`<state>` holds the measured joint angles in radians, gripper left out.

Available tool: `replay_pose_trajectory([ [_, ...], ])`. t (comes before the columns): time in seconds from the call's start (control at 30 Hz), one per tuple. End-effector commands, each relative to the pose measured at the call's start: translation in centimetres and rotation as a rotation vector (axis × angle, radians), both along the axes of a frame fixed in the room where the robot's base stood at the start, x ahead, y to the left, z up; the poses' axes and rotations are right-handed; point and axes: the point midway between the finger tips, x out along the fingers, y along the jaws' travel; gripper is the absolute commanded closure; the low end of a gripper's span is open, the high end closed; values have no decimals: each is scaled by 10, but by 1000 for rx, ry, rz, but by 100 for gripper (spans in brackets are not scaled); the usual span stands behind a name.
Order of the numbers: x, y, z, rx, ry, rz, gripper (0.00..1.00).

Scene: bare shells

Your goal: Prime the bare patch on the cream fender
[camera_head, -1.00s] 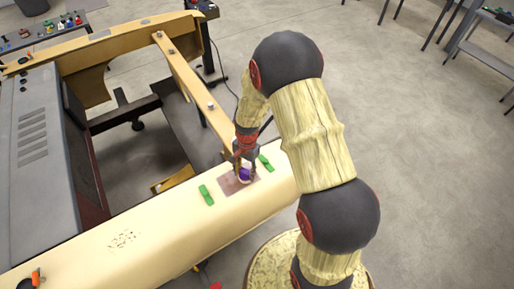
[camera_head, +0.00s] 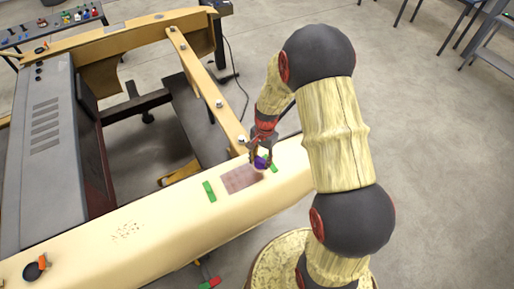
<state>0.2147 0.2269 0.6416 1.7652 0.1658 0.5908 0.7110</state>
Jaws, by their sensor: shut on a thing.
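The cream fender (camera_head: 165,222) runs across the lower left of the head view as a long rounded panel. The bare patch (camera_head: 238,180) is a dull brown-pink rectangle on its top. A green strip (camera_head: 209,191) lies left of the patch, and another green strip (camera_head: 273,167) lies to its right, partly behind my gripper. My gripper (camera_head: 260,161) points down at the patch's right end, shut on a small purple thing (camera_head: 262,163). Whether the purple thing touches the surface cannot be told.
A grey louvred panel (camera_head: 45,130) and a yellow frame bar (camera_head: 200,85) stand beyond the fender. A bench with small coloured items (camera_head: 55,22) stands at the back left. Floor on the right is open.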

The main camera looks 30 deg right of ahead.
Motion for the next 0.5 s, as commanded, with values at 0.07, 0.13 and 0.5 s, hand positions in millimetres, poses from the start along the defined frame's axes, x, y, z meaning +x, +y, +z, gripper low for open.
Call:
replay_pose_trajectory([
  [0.07,1,-2,10,0,0,1,84],
  [0.13,2,-3,16,0,0,2,84],
  [0.5,5,-7,40,0,2,5,84],
])
